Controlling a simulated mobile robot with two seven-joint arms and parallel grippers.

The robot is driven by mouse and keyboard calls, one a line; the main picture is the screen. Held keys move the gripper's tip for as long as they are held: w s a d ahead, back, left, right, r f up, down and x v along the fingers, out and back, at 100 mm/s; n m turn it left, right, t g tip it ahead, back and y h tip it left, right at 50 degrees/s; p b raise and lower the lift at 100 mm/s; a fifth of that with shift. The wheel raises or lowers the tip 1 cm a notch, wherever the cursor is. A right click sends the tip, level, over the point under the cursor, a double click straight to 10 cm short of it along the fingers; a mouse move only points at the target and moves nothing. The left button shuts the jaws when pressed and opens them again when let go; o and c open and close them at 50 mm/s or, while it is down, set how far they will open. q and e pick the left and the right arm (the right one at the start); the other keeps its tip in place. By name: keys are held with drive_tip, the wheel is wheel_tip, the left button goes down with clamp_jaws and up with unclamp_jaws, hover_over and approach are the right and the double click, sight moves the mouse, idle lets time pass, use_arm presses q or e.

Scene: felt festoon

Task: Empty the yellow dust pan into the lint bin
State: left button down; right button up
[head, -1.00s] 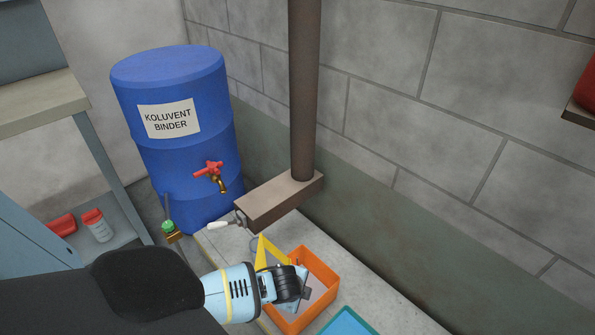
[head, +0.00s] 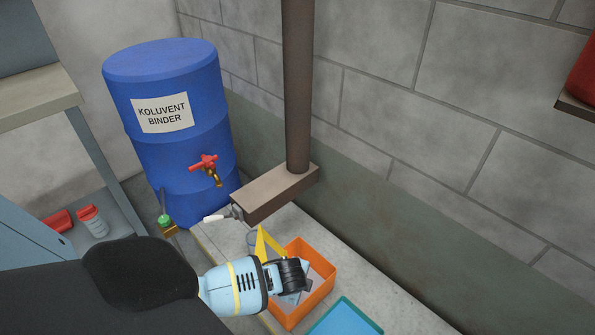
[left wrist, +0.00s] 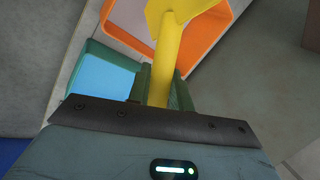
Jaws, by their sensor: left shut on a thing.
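The yellow dust pan (head: 266,243) shows partly in the head view, beside and behind my left gripper (head: 292,276). In the left wrist view my left gripper (left wrist: 160,92) is shut on the yellow handle (left wrist: 161,72), and the pan's wider part (left wrist: 182,12) runs off the top edge. The gripper and pan are over the open orange bin (head: 328,279), which also shows in the left wrist view (left wrist: 212,42). No label shows on the bin, so I cannot confirm it is the lint bin. The pan's contents are not visible. My right gripper is not in view.
A teal tray (head: 347,317) lies beside the orange bin. A brown pipe (head: 297,90) rises from a brown box (head: 277,194) with a white-handled valve behind the bin. A blue drum (head: 175,110) with a red tap stands left, near a shelf. A block wall closes the right.

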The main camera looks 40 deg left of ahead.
use_arm(q)
drive_tip(key=shift+w+d+f+y, duration=0.15)
drive_tip(key=shift+w+d+y, duration=0.1)
drive_tip(key=shift+y, duration=0.05)
idle(0.8)
drive_tip(key=shift+d+f+g, duration=0.1)
drive_tip(key=shift+d+g, duration=0.05)
drive_tip(key=shift+g, duration=0.15)
drive_tip(key=shift+w+d+f+y, duration=0.1)
drive_tip(key=shift+w+f+y, duration=0.05)
drive_tip(key=shift+y, duration=0.15)
drive_tip(key=shift+s+a+r+h+p, duration=0.4)
drive_tip(key=shift+a+r+h+p, duration=0.1)
drive_tip(key=shift+p, duration=0.2)
drive_tip(key=shift+s+a+r+t, duration=0.1)
drive_tip(key=shift+s+a+t, duration=0.1)
drive_tip(key=shift+t, duration=0.3)
drive_tip(key=shift+h+p, duration=0.3)
drive_tip(key=shift+h, duration=0.1)
drive_tip(key=shift+a, duration=0.1)
